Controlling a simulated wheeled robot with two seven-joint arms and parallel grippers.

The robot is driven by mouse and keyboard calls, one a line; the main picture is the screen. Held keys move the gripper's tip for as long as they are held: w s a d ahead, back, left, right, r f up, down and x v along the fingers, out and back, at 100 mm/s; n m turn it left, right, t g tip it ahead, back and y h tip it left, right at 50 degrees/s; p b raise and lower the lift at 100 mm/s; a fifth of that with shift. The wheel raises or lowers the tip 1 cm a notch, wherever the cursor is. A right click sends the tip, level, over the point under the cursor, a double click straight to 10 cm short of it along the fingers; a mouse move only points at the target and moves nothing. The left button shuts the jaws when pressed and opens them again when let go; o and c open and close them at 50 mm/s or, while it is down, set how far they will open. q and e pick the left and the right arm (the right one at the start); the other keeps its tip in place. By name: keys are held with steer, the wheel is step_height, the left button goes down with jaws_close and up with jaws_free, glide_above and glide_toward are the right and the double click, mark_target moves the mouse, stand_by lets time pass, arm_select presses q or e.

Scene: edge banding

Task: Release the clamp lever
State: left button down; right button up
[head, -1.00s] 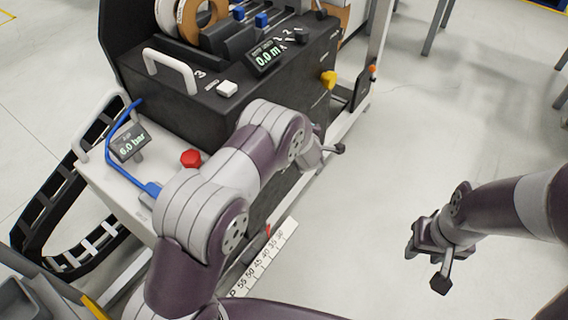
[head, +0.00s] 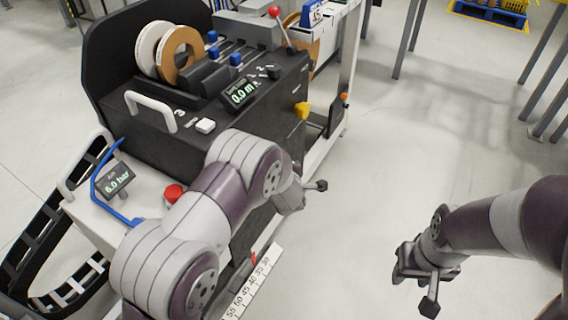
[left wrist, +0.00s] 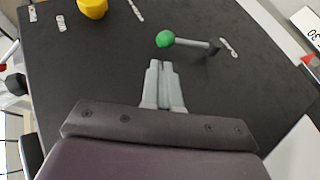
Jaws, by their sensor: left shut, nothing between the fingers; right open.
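A lever with a green ball knob (left wrist: 165,39) and a metal rod sticks out from the dark machine face in the left wrist view. My left gripper (left wrist: 160,66) is shut and empty, its fingertips a little below the green knob in the picture and seemingly apart from it. In the head view my left arm hides this lever, and the left fingers do not show clearly. Another lever with a red ball knob (head: 274,12) stands upright on top of the machine at the back. My right gripper (head: 424,264) is open and empty over bare floor.
The black machine (head: 150,140) carries tape rolls (head: 180,53), a white handle (head: 150,107) and a yellow knob (head: 302,111), which also shows in the left wrist view (left wrist: 92,8). A red button (head: 174,193) and a ruler strip (head: 258,278) are near my left arm.

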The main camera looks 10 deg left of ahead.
arm_select(q)
steer(key=v, duration=0.3)
steer(key=shift+s+d+r, duration=0.1)
steer(key=shift+r, duration=0.25)
steer(key=shift+s, duration=0.1)
